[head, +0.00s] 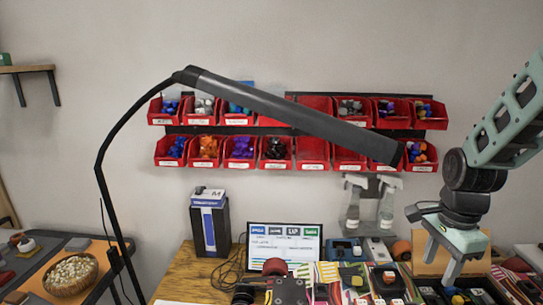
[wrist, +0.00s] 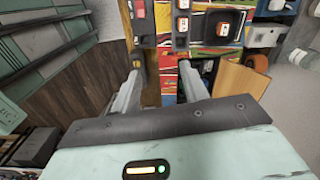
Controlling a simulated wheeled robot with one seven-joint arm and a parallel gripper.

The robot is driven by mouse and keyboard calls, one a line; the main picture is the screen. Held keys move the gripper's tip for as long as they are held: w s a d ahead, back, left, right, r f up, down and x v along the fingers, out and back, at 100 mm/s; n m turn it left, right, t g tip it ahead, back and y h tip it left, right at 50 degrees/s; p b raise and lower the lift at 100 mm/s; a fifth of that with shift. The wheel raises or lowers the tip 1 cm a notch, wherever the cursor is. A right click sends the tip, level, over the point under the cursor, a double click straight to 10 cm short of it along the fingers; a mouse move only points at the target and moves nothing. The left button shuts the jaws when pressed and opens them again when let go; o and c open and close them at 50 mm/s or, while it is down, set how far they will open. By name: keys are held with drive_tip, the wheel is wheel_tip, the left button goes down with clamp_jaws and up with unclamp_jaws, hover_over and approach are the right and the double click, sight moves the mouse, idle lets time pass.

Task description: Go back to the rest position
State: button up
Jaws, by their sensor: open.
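My gripper (head: 441,268) hangs at the right of the head view, on my pale green arm, with its fingers pointing down. Its two fingers stand apart with nothing held between them. In the wrist view my gripper (wrist: 158,80) also shows open, its grey fingers spread above a crowded bench of coloured boxes and small devices. In the head view it is over the right part of the bench, close to the items there. Whether the fingertips touch anything below cannot be told.
A black lamp arm (head: 290,105) crosses the middle, in front of red wall bins (head: 233,151). A small screen (head: 284,243) and a dark blue-and-white box (head: 209,226) stand on the wooden bench (head: 176,278). Spray bottles (head: 353,209) hang behind. A bowl (head: 70,274) sits at left.

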drive_tip(key=s+a+r+n+t, duration=0.15)
drive_tip(key=s+n, duration=0.55)
drive_tip(key=n, duration=0.9)
drive_tip(key=s+a+r+n+g+b, duration=0.1)
drive_tip(key=s+a+n, duration=0.7)
drive_tip(key=s+a, duration=0.5)
drive_tip(key=a, duration=0.5)
drive_tip(key=shift+s+n+g+y+b, duration=0.25)
drive_tip(key=shift+n+g+y+b, duration=0.05)
drive_tip(key=shift+g+b, duration=0.05)
drive_tip(key=shift+r, duration=0.1)
